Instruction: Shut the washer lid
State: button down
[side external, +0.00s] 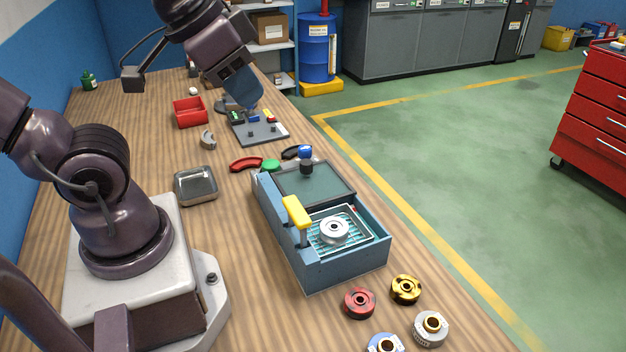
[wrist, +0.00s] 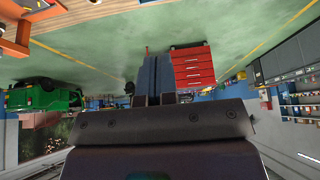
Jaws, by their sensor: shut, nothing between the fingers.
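The washer (side external: 320,267) is a blue-grey box in the middle of the workbench. The near part is open and shows a wire basket holding a silver ring part (side external: 334,230). A yellow handle (side external: 296,212) stands on the washer's left wall. My gripper (side external: 247,103) is up and behind the washer, over a grey tray, apart from the lid. The wrist view shows its two fingers (wrist: 155,78) side by side, shut and empty.
The grey tray (side external: 268,133) with small coloured pieces and a red bin (side external: 189,112) lie behind the washer. A metal dish (side external: 195,186) is to its left. Red (side external: 360,302) and gold (side external: 405,289) rings lie in front, close to the bench's right edge.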

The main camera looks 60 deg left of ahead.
jog(key=n+g+h, duration=0.4)
jog(key=n+g, duration=0.3)
jog(key=n, duration=0.8)
send_near(301, 151)
jog(key=x, duration=0.3)
jog(key=d+x, duration=0.1)
jog(key=x, duration=0.2)
jog(key=shift+s+d+f, duration=0.1)
jog(key=shift+s+d, duration=0.05)
jog(key=shift+s, duration=0.1)
jog(key=shift+s+d, duration=0.15)
jog(key=shift+d, duration=0.45)
jog(key=shift+s+d, duration=0.15)
jog(key=shift+d, duration=0.45)
jog(key=shift+s+d, duration=0.2)
jog(key=shift+d, duration=0.5)
jog(key=shift+d, duration=0.1)
